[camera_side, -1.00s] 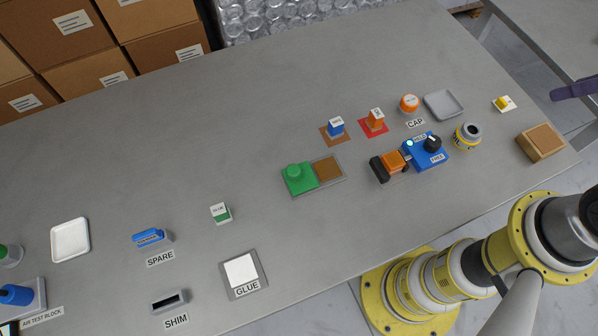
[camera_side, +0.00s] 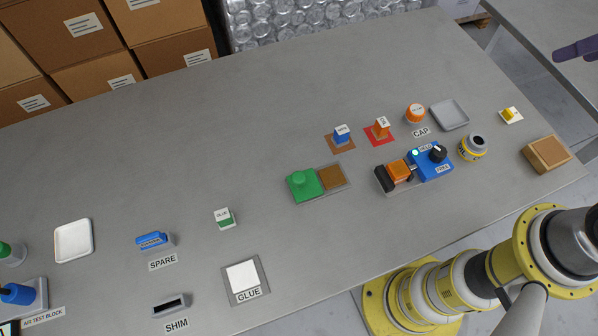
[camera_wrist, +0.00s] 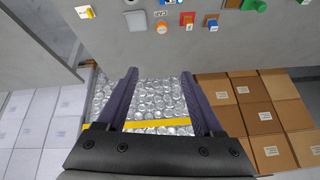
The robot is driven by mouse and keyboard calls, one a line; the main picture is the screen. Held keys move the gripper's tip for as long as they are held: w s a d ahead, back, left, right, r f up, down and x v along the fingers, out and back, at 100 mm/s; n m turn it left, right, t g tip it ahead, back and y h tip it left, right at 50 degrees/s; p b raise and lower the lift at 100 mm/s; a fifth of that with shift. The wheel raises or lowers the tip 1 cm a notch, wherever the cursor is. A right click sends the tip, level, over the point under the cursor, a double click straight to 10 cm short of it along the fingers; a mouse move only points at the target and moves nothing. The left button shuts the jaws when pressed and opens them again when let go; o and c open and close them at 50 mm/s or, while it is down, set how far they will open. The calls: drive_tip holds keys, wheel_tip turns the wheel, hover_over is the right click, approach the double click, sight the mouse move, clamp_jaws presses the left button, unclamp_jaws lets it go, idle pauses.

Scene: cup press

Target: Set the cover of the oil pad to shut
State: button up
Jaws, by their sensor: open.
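No label names the oil pad. A grey base (camera_side: 347,170) near the table's middle carries a brown square pad (camera_side: 332,177) and, left of it, a green cover with a round knob (camera_side: 303,184). The brown square lies bare beside the green cover. In the wrist view a green piece (camera_wrist: 257,5), likely this cover, is cut by the top edge. My gripper (camera_wrist: 159,76) is open and empty, its two purple fingers apart. One finger also shows at the upper right edge of the side view, well away from the green cover and off to its right.
Right of the pad stand a blue switch block (camera_side: 430,163) with a black knob, an orange block (camera_side: 399,172), a yellow-ringed jar (camera_side: 473,148) and a grey tray (camera_side: 450,114). Blue and orange stamps (camera_side: 381,130) stand behind.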

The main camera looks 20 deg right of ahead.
drive_tip(key=w+a+r+g+y, duration=0.1)
drive_tip(key=w+a+r, duration=0.1)
drive_tip(key=w+a, duration=0.75)
drive_tip(key=n+g+h, duration=0.1)
drive_tip(key=n+g, duration=0.4)
drive_tip(key=n, duration=0.1)
hover_over(298, 176)
wheel_tip(298, 176, down, 21)
wheel_tip(298, 176, down, 14)
drive_tip(key=shift+r, duration=0.25)
clamp_jaws()
